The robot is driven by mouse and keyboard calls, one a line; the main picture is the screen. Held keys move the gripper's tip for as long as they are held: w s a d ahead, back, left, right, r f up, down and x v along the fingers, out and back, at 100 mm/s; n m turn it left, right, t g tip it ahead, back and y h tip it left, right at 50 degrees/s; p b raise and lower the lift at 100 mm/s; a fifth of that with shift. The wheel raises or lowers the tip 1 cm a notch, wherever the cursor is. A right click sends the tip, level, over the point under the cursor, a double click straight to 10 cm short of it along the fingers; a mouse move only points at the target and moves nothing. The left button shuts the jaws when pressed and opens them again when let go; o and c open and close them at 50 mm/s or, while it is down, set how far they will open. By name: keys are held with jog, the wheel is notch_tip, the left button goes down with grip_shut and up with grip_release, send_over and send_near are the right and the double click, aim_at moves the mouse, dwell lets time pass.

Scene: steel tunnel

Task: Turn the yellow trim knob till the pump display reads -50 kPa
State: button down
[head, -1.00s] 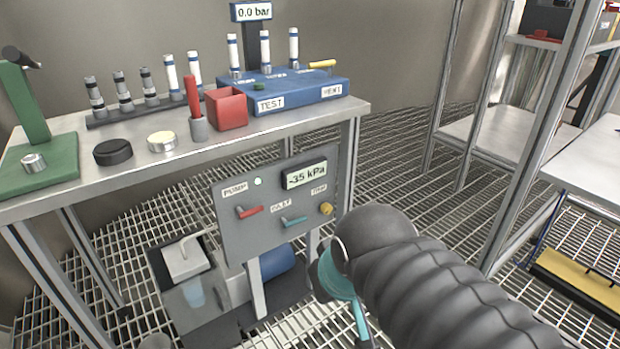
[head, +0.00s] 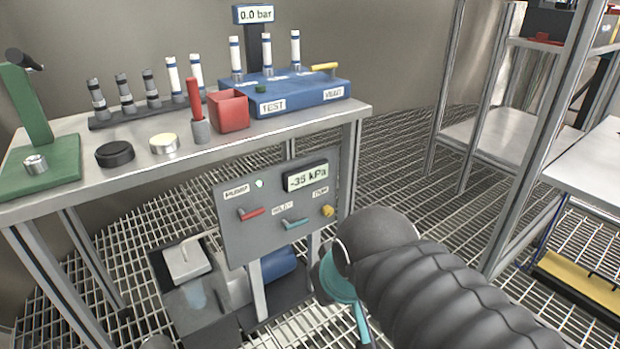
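The yellow trim knob (head: 328,211) sits at the right edge of the grey pump panel (head: 250,215), below the bench top. The pump display (head: 307,177) above it reads -35 kPa. A red lever (head: 251,214) and a teal lever (head: 295,224) are to the left of the knob.
The steel bench (head: 285,128) carries a blue test block (head: 310,98), a red cup (head: 229,110), a green stand (head: 50,165) and several tubes. A display (head: 254,15) above reads 0.0 bar. A steel rack (head: 500,120) stands at the right. The grating floor (head: 400,150) between is open.

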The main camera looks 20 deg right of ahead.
dwell(0.9)
jog(key=c, duration=1.3)
grip_release()
jog(key=shift+d, duration=0.15)
jog(key=o, duration=0.6)
jog(key=d+f, duration=0.1)
jog(key=w+d+f+m+g, duration=0.1)
jog(key=f, duration=0.1)
jog(key=w+d+f+g, duration=0.1)
jog(key=shift+d+f+m+h, duration=0.3)
jog(key=shift+d+f+m, duration=0.05)
jog(key=shift+f+m, duration=0.05)
jog(key=m+t+y+p, duration=0.1)
jog(key=m+t+y, duration=0.4)
jog(key=m, duration=1.2)
jog(key=m+t, duration=0.9)
jog(key=m, duration=0.7)
send_near(330, 213)
jog(key=p+x, duration=0.1)
jog(key=x, duration=0.9)
jog(key=shift+w, duration=0.2)
